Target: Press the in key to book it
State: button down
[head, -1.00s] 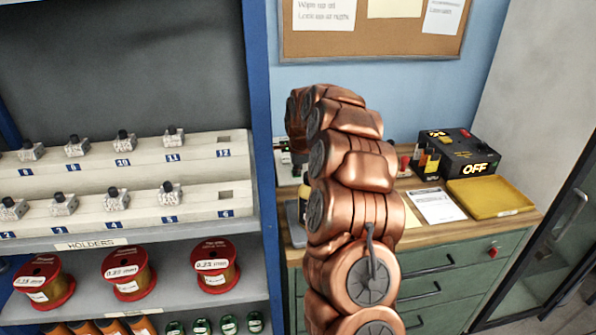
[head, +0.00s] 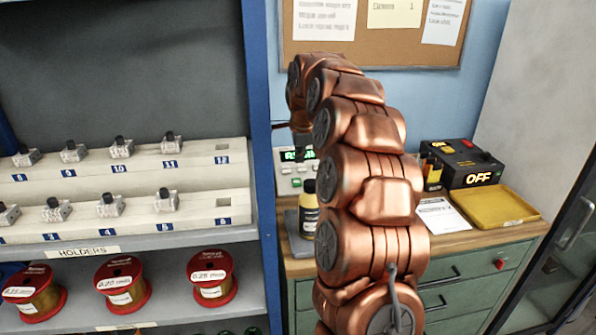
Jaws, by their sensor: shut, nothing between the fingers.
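A pale keypad unit (head: 286,160) with a lit green display (head: 294,155) stands at the left end of the bench, partly hidden behind my copper arm. Small keys (head: 296,183) sit below the display. Some look green, but their labels are too small to read, so I cannot tell which is the in key. My gripper (head: 301,142) is small and dark at the far end of the arm, partly hidden. It appears above and in front of the display, shut and empty. I cannot see it touching a key.
A black box reading OFF (head: 470,160), a yellow tray (head: 497,208) and a paper sheet (head: 438,216) lie to the right. A blue-framed shelf (head: 256,150) with holders and spools stands left.

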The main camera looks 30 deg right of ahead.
jog(key=shift+v, duration=1.25)
jog(key=shift+d, duration=0.1)
dwell(0.9)
